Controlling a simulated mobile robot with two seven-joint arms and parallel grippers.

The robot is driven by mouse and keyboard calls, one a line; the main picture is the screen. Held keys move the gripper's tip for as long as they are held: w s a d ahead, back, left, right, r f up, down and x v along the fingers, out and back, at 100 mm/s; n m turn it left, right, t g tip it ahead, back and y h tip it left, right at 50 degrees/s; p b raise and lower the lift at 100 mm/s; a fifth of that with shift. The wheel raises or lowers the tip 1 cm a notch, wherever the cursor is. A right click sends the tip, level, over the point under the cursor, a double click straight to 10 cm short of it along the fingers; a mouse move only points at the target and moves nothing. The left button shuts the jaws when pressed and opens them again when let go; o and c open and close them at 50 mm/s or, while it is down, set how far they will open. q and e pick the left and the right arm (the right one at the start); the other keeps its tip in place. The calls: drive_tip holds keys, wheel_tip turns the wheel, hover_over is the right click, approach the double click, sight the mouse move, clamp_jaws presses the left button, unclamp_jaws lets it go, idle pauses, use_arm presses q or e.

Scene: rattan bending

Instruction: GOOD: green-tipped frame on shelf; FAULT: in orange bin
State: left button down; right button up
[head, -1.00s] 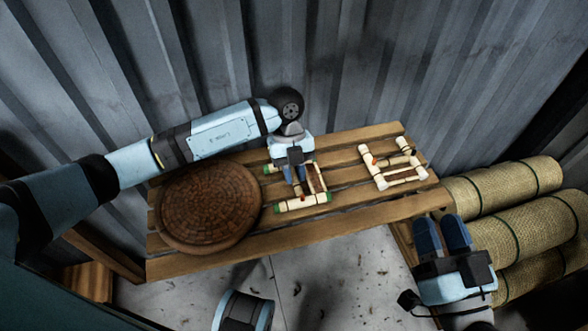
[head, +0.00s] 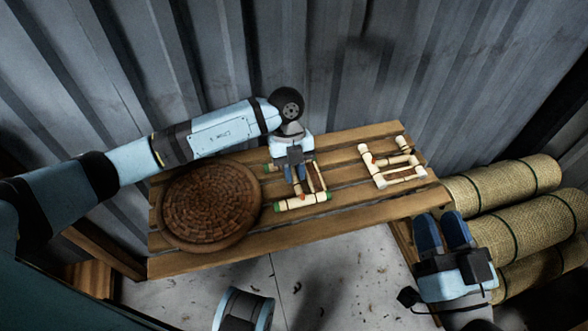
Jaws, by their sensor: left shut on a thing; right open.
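A second pale frame (head: 402,178), with white ends and small red-orange marks, lies on the shelf's right part, apart from the first. My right gripper (head: 443,230) is open and empty at the lower right, beyond the shelf's right end. I see no orange bin.
A round brown woven tray (head: 208,205) covers the shelf's left part. Several rolled woven mats (head: 510,185) are stacked at the right. A corrugated metal wall (head: 330,60) stands close behind the shelf. Pale floor shows in front.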

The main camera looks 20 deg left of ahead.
use_arm(q)
drive_tip(key=shift+f, duration=0.1)
idle(0.5)
drive_tip(key=c, duration=0.9)
unclamp_jaws()
drive_tip(key=shift+f, duration=0.1)
drive_tip(key=shift+c, duration=0.2)
